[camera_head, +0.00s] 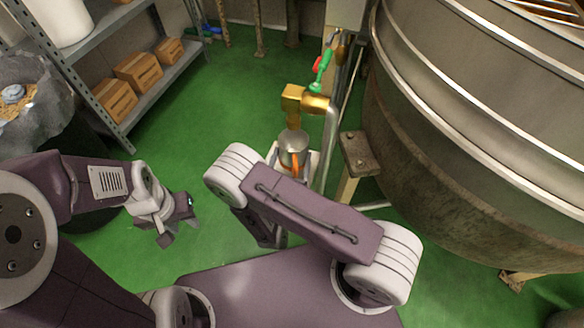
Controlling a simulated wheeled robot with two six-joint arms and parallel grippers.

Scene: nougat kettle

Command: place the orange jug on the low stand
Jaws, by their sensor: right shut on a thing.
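The orange jug (293,142) shows as a metal vessel with an orange handle, upright below a brass tap. Its lower part is hidden by my right arm. The low stand (313,160) shows as a pale top around and under the jug. I cannot tell whether the jug touches it. My right arm reaches across in front of them, and its gripper fingers are hidden behind the arm, at the jug's handle side. My right gripper is shut on the jug. My left gripper (179,233) is open and empty, pointing down over the green floor, left of the jug.
The brass tap (305,100) hangs from a pipe just above the jug. A large steel kettle (470,130) with a bracket foot fills the right. A shelf with cardboard boxes (138,72) and a grey sack (30,95) stand at left. Green floor is clear between.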

